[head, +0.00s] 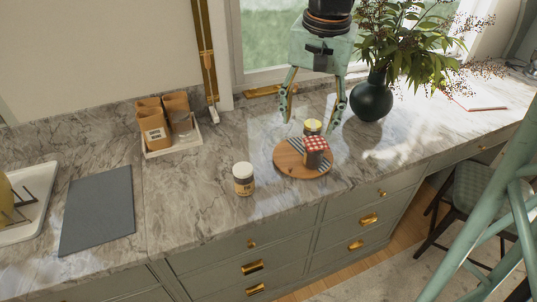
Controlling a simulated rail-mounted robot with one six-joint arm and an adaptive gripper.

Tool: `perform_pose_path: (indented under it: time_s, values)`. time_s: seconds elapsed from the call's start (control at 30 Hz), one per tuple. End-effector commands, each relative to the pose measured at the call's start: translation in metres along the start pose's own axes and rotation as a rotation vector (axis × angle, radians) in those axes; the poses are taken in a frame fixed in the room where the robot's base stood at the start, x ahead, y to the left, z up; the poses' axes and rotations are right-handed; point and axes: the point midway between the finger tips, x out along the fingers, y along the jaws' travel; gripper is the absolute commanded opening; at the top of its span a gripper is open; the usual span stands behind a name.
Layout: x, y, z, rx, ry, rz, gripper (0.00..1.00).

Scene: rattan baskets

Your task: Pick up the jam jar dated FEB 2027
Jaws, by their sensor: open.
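Three jars stand on the counter area. One jar with a red-checked top (316,155) and dark contents stands on a round wooden board (287,160). A third jar with a pale lid and a label (244,180) stands on the bare counter to the left of the board. The dates are too small to read, so I cannot tell which jar is FEB 2027. I see no contact.
A dark vase with leafy branches (371,98) stands close to the right of my gripper. A white tray with brown containers (172,146) is at the left back, and a grey board (98,210) lies farther left. The counter (195,208) is clear around the left jar.

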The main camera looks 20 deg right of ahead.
Motion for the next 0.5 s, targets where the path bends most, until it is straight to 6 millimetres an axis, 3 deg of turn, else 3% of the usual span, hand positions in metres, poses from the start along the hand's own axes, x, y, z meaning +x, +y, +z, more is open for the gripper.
perform_pose_path:
  time_s: [0.5]
  values:
    - [0.050, -0.005, -0.064, 0.182, -0.044, 0.035, 0.57]
